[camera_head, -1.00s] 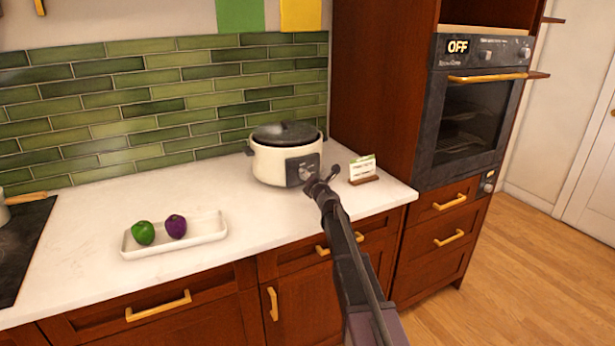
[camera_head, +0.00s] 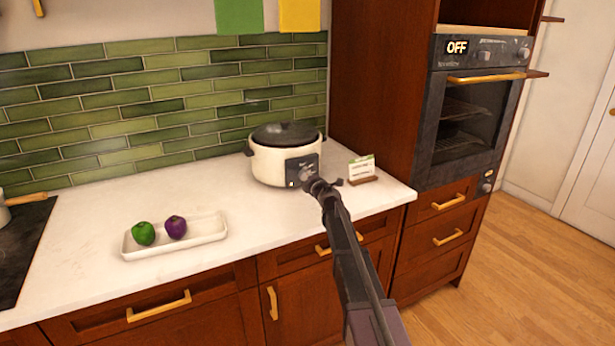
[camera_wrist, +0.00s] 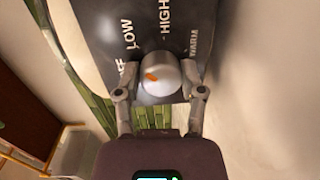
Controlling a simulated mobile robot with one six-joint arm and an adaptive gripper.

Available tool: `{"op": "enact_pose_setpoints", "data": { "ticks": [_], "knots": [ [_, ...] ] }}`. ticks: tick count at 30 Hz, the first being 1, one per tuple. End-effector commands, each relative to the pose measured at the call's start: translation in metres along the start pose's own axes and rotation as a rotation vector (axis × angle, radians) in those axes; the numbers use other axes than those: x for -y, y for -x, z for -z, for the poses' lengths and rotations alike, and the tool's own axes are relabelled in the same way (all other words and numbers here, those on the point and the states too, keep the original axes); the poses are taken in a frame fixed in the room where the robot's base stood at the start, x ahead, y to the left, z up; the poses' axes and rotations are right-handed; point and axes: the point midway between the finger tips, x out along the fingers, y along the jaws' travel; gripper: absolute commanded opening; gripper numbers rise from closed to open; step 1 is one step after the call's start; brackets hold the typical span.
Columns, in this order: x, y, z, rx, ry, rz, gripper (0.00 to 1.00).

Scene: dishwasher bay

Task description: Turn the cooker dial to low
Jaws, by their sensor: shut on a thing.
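The cooker (camera_head: 270,165) is a cream pot with a dark lid, standing on the white counter. Its dark front panel (camera_head: 296,165) faces my arm. The silver dial (camera_wrist: 162,74) with an orange mark is between my gripper's fingers (camera_wrist: 160,92) in the wrist view. LOW, HIGH and WARM show beyond the dial, and another label at the left is partly hidden. The orange mark sits on the dial's left part, and its exact setting is hard to tell. My gripper (camera_head: 310,181) is shut on the dial and covers part of the panel in the head view.
A small card on a stand (camera_head: 362,169) is close to the right of my gripper. A white tray (camera_head: 190,245) holds a green and a purple vegetable. A dark hob (camera_head: 20,240) lies at left. A tall oven (camera_head: 468,125) reads OFF at right.

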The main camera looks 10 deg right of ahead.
Motion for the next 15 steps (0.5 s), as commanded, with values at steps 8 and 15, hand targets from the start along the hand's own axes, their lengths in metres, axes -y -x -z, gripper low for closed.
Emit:
{"op": "enact_pose_setpoints", "data": {
  "ticks": [8,15],
  "knots": [
    [-0.001,-0.0027,-0.0003,-0.005,-0.08,0.004,0.04],
    [-0.001,-0.0031,0.0001,-0.005,-0.088,0.004,0.04]
  ]
}}
